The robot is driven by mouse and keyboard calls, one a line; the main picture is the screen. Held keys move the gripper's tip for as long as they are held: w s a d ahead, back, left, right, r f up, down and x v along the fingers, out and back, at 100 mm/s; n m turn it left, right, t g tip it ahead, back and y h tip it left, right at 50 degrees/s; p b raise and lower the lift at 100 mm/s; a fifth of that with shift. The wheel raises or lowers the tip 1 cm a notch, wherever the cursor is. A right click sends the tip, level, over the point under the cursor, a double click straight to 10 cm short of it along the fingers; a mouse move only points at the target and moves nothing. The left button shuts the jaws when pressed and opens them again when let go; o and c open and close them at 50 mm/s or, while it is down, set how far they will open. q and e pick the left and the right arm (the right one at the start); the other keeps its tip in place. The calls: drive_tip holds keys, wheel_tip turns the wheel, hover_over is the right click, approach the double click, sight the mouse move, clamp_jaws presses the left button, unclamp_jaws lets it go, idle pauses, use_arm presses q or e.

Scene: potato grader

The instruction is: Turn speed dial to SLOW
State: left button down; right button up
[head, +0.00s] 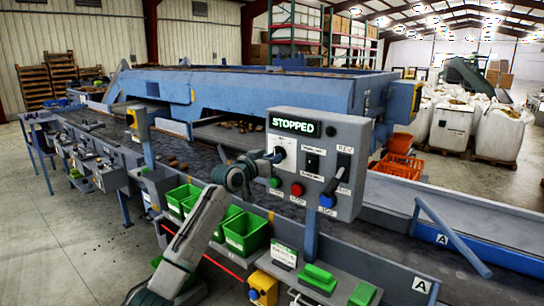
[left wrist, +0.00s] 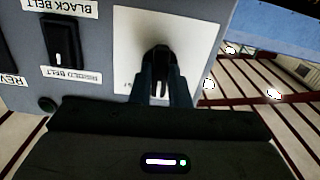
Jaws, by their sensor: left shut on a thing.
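The speed dial is a dark knob (left wrist: 158,55) on a white plate (left wrist: 128,50), upside down in the left wrist view. In the head view the plate (head: 288,146) is at the upper left of the grey control box (head: 350,135). My left gripper (head: 274,157) reaches the box from the left and covers most of the dial. In the left wrist view its two dark fingers (left wrist: 162,88) are shut on the dial. The plate's markings are mostly hidden, so the dial's setting cannot be read. The display (head: 295,126) reads STOPPED. My right gripper is out of view.
Below the plate are a green button (head: 275,182), a red button (head: 297,189) and a blue knob (head: 327,200). A black switch (head: 312,162) sits right of the plate. Green bins (head: 245,232) stand under the arm. The conveyor (head: 110,130) runs behind.

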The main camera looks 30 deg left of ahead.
use_arm(q)
drive_tip(key=shift+n+p, duration=1.6)
drive_tip(key=shift+n, duration=1.9)
drive_tip(key=c, duration=1.4)
unclamp_jaws()
drive_tip(key=shift+s+a+b, duration=0.2)
drive_tip(key=shift+s+b, duration=0.9)
drive_tip(key=shift+s, duration=1.6)
drive_tip(key=shift+s+a+b, duration=0.2)
drive_tip(key=shift+s+b, duration=0.9)
drive_tip(key=shift+s, duration=1.6)
